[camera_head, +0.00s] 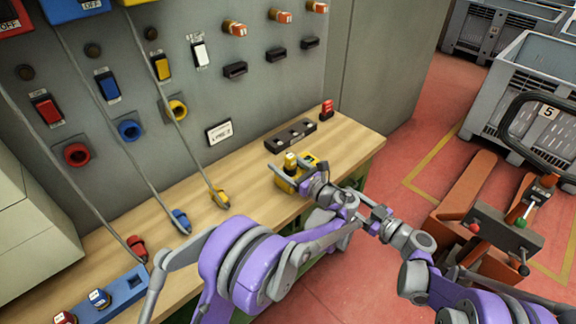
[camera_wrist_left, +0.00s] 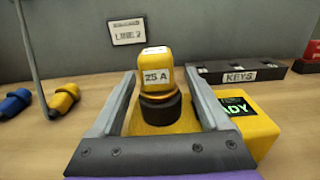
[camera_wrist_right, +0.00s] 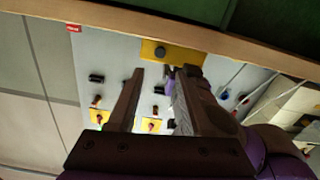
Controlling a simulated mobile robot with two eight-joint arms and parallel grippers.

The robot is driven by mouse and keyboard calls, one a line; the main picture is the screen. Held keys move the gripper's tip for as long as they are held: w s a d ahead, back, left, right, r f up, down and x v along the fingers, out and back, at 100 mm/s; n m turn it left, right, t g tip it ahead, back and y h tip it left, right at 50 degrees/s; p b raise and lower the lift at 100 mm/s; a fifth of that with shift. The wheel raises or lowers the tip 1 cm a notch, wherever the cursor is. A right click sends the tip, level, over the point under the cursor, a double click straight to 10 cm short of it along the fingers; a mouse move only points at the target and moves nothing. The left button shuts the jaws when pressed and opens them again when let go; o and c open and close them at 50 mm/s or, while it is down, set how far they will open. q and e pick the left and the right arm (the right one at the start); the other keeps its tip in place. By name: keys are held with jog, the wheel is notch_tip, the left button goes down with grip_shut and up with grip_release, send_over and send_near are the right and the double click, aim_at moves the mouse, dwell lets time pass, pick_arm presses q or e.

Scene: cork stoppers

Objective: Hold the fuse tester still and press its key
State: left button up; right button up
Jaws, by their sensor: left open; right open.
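The yellow fuse tester (camera_head: 284,184) stands on the wooden bench near its front edge. In the left wrist view its yellow body (camera_wrist_left: 262,132) has a small green screen ending in "DY". A yellow fuse marked 25 A (camera_wrist_left: 157,72) stands upright in its black socket. My left gripper (camera_head: 294,170) is open, its fingers on either side of the fuse; contact cannot be told. My right gripper (camera_head: 362,198) is open and empty in front of the tester. In the right wrist view, upside down, a yellow face with a round black key (camera_wrist_right: 160,52) lies beyond its fingertips.
A black key rack labelled KEYS (camera_head: 291,136) and a red block (camera_head: 326,110) are behind the tester. Yellow (camera_head: 219,198), blue (camera_head: 181,221) and red (camera_head: 137,247) plugs lie left on cables. A grey switch panel (camera_head: 210,85) closes the back.

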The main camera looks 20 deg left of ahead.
pick_arm(q)
grip_shut()
pick_arm(e)
grip_shut()
dwell(0.4)
dwell(1.5)
